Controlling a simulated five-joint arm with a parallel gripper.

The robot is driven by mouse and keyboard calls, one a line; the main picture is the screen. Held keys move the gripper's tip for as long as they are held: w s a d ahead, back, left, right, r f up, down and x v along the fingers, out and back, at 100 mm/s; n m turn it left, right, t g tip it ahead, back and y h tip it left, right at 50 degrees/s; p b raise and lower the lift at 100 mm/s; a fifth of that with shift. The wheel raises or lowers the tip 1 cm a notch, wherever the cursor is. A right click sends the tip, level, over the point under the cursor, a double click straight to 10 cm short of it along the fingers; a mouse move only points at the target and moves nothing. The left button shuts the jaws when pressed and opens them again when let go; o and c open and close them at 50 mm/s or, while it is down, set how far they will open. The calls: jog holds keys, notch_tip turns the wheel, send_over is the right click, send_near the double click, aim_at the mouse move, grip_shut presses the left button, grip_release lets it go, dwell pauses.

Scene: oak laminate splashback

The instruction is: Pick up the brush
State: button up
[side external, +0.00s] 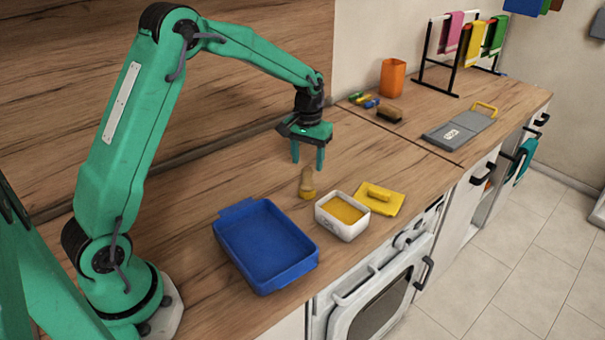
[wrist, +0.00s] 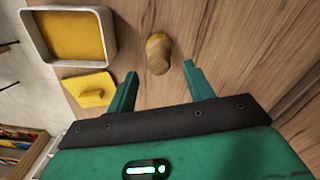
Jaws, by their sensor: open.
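The brush (side external: 307,184) is a short, stubby thing with a pale wooden upper part and a yellow lower part. It stands upright on the wooden counter, and it also shows in the wrist view (wrist: 158,54). My gripper (side external: 308,164) is open and empty, pointing down above the brush. In the wrist view my gripper (wrist: 160,70) has its fingers apart, with the brush just beyond the tips and roughly centred between them. The fingers look clear of the brush. No part of the brush is covered by the fingers in the wrist view.
A white container (side external: 326,218) with yellow contents and a yellow lid (side external: 391,207) with a handle sit right of the brush. A blue tray (side external: 230,252) lies to its front left. Counter left of the brush is clear.

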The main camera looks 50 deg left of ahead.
aim_at(308, 168)
jog(key=shift+f, duration=0.25)
jog(key=shift+f, duration=2.55)
jog(key=c, duration=1.1)
jog(key=shift+o, duration=0.2)
jog(key=shift+r, duration=0.1)
jog(key=shift+w+r, duration=0.1)
jog(key=shift+r, duration=0.6)
jog(key=r, duration=0.1)
jog(key=d+r, duration=0.1)
jog(key=r, duration=0.1)
jog(key=shift+s+r, duration=0.1)
jog(key=shift+s, duration=0.1)
jog(key=s+d+r, duration=0.4)
jog(key=d+r, duration=0.2)
jog(key=d, duration=0.4)
jog(key=shift+r, duration=0.15)
